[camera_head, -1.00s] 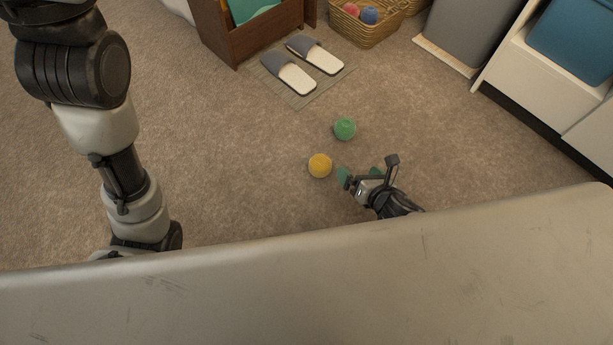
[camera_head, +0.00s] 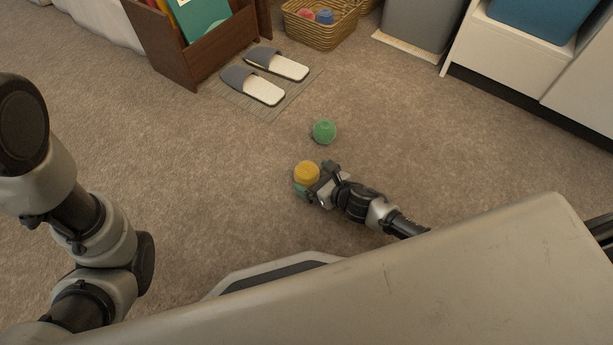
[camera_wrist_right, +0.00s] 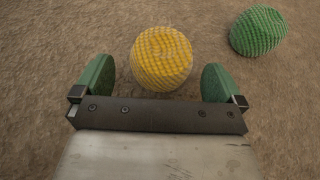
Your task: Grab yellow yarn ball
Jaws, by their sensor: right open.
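The yellow yarn ball (camera_head: 306,172) lies on the carpet in the head view, at the fingers of my right gripper (camera_head: 314,180). In the right wrist view the yellow yarn ball (camera_wrist_right: 162,57) sits centred just ahead of the gap between the green finger pads of my right gripper (camera_wrist_right: 158,82). The gripper is open and the ball shows no clear contact with either pad. My left arm comes in at the left of the head view, but its gripper is not in view.
A green yarn ball (camera_head: 324,131) lies behind the yellow one; it also shows in the right wrist view (camera_wrist_right: 258,31). Slippers (camera_head: 254,85) rest on a mat further back. A wicker basket (camera_head: 318,28) and a wooden holder (camera_head: 190,50) stand behind.

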